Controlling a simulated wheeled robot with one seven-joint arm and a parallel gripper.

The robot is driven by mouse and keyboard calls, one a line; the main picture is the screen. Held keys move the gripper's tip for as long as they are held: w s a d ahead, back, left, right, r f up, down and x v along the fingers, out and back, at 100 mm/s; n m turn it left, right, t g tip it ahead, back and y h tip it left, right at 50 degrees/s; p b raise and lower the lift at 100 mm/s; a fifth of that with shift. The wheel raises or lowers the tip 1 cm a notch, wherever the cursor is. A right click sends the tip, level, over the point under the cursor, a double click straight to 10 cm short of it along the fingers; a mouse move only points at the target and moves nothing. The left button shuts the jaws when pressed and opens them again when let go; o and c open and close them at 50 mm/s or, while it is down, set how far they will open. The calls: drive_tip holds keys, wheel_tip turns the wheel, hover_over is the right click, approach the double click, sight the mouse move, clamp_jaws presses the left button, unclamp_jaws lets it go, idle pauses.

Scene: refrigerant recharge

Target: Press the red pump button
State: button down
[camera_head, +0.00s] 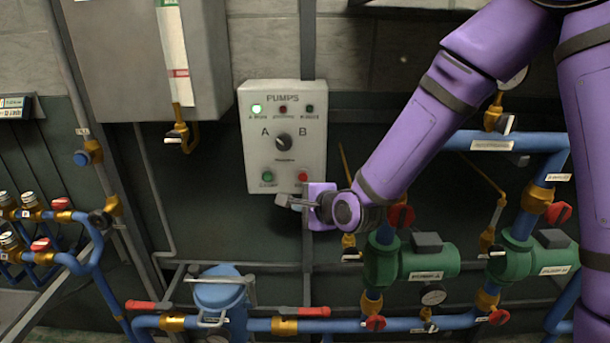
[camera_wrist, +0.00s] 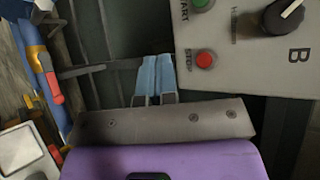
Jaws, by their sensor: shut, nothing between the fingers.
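The grey pump control panel (camera_head: 255,150) hangs on the wall in the middle of the head view. Its red button (camera_head: 303,177) is at the lower right. In the wrist view the red button (camera_wrist: 205,59), labelled STOP, sits near the panel's edge. A green button (camera_head: 267,177) is beside it, labelled START in the wrist view (camera_wrist: 200,3). My gripper (camera_head: 283,200) is shut and empty, just below the panel's lower edge. In the wrist view its blue-grey fingertips (camera_wrist: 157,60) are together, to the left of the red button and apart from it.
Green pumps (camera_head: 411,262) and blue pipes (camera_head: 262,324) with red-handled valves lie below. A grey cabinet (camera_head: 140,60) hangs at the upper left. A vertical grey post (camera_head: 307,45) runs behind the panel.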

sight(302, 181)
drive_tip(key=shift+w, duration=0.15)
drive_tip(key=w, duration=0.8)
drive_tip(key=shift+w+d, duration=0.2)
drive_tip(key=shift+w, duration=0.05)
drive_tip(key=shift+w, duration=0.2)
idle(2.1)
drive_tip(key=shift+w, duration=0.2)
drive_tip(key=shift+w, duration=0.5)
idle(0.9)
idle(0.3)
drive_tip(key=shift+s, duration=0.9)
drive_tip(key=shift+s, duration=0.1)
